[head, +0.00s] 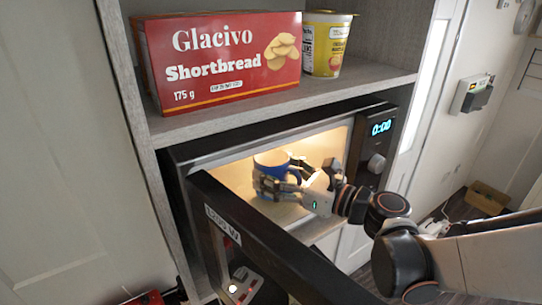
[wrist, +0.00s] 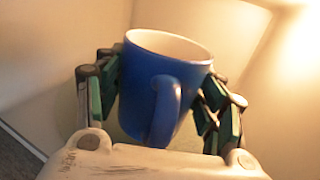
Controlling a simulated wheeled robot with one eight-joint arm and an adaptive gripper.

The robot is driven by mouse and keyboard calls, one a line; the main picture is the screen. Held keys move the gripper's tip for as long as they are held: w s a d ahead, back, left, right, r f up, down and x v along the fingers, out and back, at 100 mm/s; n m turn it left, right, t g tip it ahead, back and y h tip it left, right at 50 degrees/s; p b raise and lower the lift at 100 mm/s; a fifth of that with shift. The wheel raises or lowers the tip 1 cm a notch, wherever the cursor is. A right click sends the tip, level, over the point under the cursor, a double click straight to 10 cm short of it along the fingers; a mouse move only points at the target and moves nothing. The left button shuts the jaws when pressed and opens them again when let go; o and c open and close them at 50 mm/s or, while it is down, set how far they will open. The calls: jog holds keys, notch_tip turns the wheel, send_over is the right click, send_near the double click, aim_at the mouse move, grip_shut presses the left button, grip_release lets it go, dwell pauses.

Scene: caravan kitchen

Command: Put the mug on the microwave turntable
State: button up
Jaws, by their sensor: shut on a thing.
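The blue mug (head: 271,164) with a pale inside is within the lit microwave (head: 232,152). In the wrist view the mug (wrist: 153,88) is nearly upright, slightly tilted, with its handle toward the camera. My gripper (head: 283,184) reaches in through the open front; in the wrist view its fingers (wrist: 160,100) are shut on the mug from both sides. The turntable cannot be made out clearly; the mug and gripper cover part of the cavity floor. I cannot tell whether the mug's base touches anything.
The open microwave door (head: 265,245) stands out toward the camera, close to my arm. The control panel (head: 376,145) is on the right. A shortbread box (head: 222,60) and a yellow tub (head: 327,45) stand on the shelf (head: 270,98) above.

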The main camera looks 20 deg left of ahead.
jog(key=shift+x, duration=2.2)
jog(key=x, duration=0.3)
jog(key=shift+p, duration=0.3)
jog(key=shift+d+f+b, duration=0.15)
jog(key=shift+f+b, duration=0.2)
jog(key=shift+f, duration=0.25)
jog(key=shift+d+f, duration=0.1)
jog(key=shift+f, duration=0.05)
jog(key=shift+f, duration=0.2)
jog(key=o, duration=1.4)
jog(key=shift+r, duration=0.1)
